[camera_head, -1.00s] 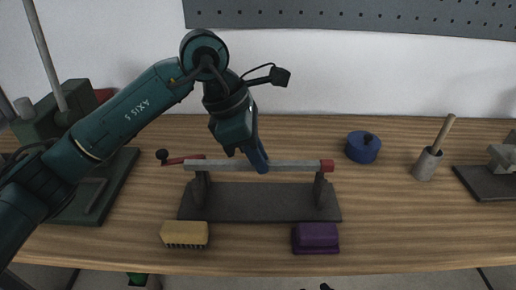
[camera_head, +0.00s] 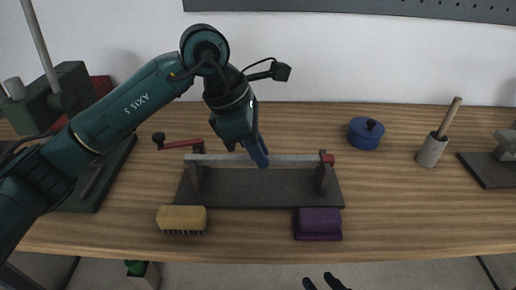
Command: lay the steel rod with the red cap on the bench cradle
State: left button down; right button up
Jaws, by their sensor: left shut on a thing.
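The steel rod (camera_head: 290,158) lies level across the bench cradle (camera_head: 258,192), with its red cap (camera_head: 328,160) at the right end, just past the right upright. The right upright's tip shows above the rod, so the rod appears to sit down in the notches of both uprights. My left gripper (camera_head: 262,160) comes from above and is shut on the rod near its middle; its blue fingers partly hide it. Two dark fingertips of my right gripper (camera_head: 324,283) show at the bottom edge, apart and empty, away from the bench.
A yellow brush (camera_head: 182,219) and a purple block (camera_head: 318,223) stand in front of the cradle. A blue pot (camera_head: 366,133) and a grey cup with a stick (camera_head: 431,151) stand to the right; a green press (camera_head: 80,180) stands left.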

dwell(0.3)
pick_arm(q)
jog(key=c, duration=1.3)
grip_release()
jog(key=v, duration=1.3)
